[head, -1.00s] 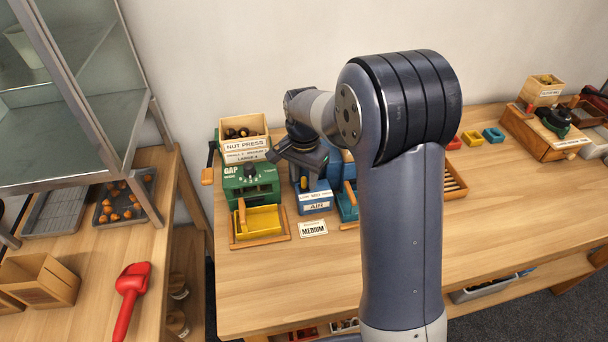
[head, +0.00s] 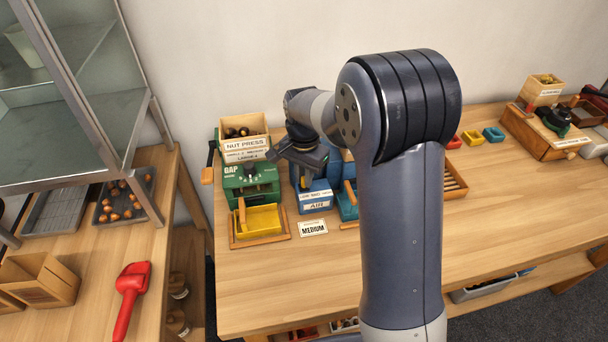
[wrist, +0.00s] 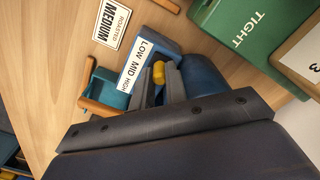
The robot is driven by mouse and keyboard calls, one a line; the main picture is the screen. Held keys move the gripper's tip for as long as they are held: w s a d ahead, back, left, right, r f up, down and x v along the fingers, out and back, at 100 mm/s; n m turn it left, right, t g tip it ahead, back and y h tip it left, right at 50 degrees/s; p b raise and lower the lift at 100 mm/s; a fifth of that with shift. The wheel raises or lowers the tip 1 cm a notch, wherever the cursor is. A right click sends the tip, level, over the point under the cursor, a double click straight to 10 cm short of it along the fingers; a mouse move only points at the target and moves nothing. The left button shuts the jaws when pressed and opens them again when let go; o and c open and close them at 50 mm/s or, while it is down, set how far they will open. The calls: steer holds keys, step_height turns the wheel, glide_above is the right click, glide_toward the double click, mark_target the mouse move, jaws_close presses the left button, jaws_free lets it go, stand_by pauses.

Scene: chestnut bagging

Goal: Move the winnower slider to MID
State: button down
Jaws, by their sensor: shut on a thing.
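The winnower (head: 316,201) is a blue machine on the table, labelled AIR in the head view. In the wrist view its white scale strip (wrist: 141,64) reads LOW, MID, HIGH.
The green nut press (head: 250,185) with a yellow tray (head: 259,219) stands left of the winnower. A teal bin (wrist: 103,88) with a wooden handle is beside it. A MEDIUM card (head: 313,228) lies in front. The table's front is clear.

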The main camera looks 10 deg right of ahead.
steer(key=shift+w+d, duration=0.2)
steer(key=shift+d, duration=1.1)
steer(key=c, duration=1.4)
jaws_free()
steer(key=shift+a, duration=0.1)
